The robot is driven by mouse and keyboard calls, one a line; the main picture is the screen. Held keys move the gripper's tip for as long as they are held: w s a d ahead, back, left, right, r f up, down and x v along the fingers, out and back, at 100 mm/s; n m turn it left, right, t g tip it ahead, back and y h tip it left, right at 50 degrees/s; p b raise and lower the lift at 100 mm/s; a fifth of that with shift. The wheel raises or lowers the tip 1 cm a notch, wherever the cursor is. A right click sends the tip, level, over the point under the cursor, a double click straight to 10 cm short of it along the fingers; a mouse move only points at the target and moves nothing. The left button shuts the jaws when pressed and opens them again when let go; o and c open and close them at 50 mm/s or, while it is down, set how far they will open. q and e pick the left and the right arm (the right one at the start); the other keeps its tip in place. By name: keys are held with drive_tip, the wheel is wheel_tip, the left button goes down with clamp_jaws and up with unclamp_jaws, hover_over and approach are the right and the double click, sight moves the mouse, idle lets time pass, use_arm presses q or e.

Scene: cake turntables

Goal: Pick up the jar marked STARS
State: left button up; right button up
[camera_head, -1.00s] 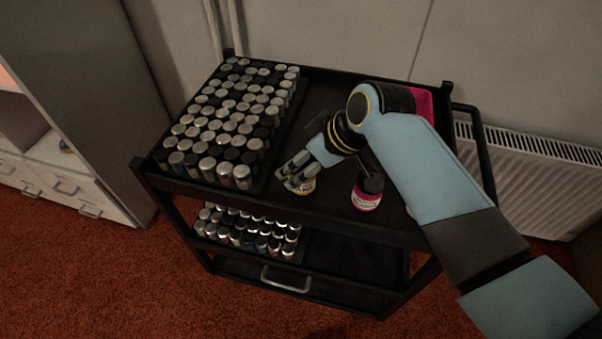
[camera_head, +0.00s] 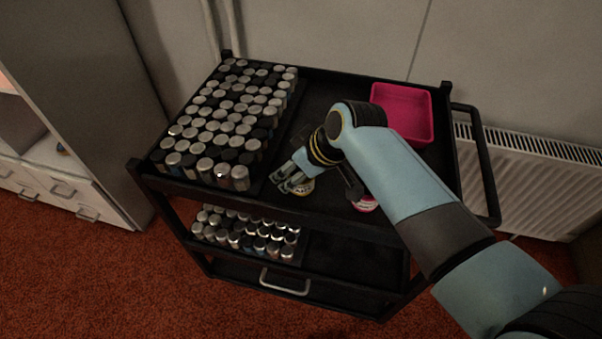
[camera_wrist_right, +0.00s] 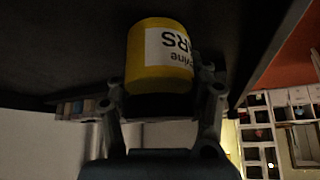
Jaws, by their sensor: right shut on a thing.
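The jar (camera_wrist_right: 158,45) is yellow with a dark cap end and a white label; upside-down letters ending in "RS" show in the right wrist view, the rest is turned out of sight. In the head view the jar (camera_head: 304,188) is a small yellowish patch beside my right gripper (camera_head: 288,182), near the cart's front edge. The fingers of my right gripper (camera_wrist_right: 165,98) are closed around the jar from both sides. I cannot tell whether the jar touches the cart top. My left gripper is not in view.
A jar with a pink and white label (camera_head: 365,204) stands just right, partly hidden by my arm. A pink tray (camera_head: 425,135) lies at the back right of the black cart (camera_head: 330,95). A rack of silver- and black-capped jars (camera_head: 225,120) fills the left side.

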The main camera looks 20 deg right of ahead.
drive_tip(key=c, duration=0.3)
drive_tip(key=shift+r, duration=0.1)
